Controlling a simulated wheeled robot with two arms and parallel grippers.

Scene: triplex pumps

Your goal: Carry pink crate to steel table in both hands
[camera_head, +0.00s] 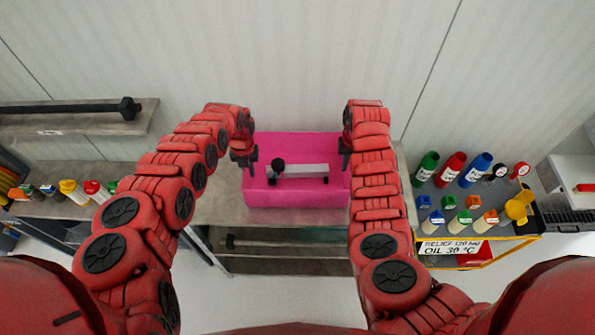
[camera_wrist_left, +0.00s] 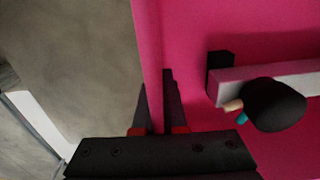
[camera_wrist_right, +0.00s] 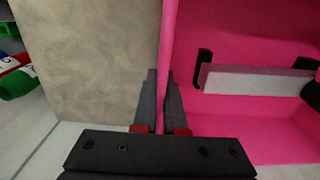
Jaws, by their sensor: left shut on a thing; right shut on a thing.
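The pink crate (camera_head: 297,194) is in the middle of the head view, at the grey steel table (camera_head: 222,207) against the wall. I cannot tell whether its base touches the table top. Inside it lies a pale bar with black ends and a black round knob (camera_head: 277,165). My left gripper (camera_head: 249,168) is shut on the crate's left wall; in the left wrist view the fingers (camera_wrist_left: 159,105) straddle the pink wall. My right gripper (camera_head: 346,158) is shut on the right wall; in the right wrist view its fingers (camera_wrist_right: 163,103) straddle that wall. The crate looks level.
A cart (camera_head: 470,225) with coloured bottles and caps stands right of the table. Several coloured bottles (camera_head: 72,190) lie at the left. A shelf with a black bar (camera_head: 75,108) is on the left wall. A lower shelf (camera_head: 285,250) lies under the table.

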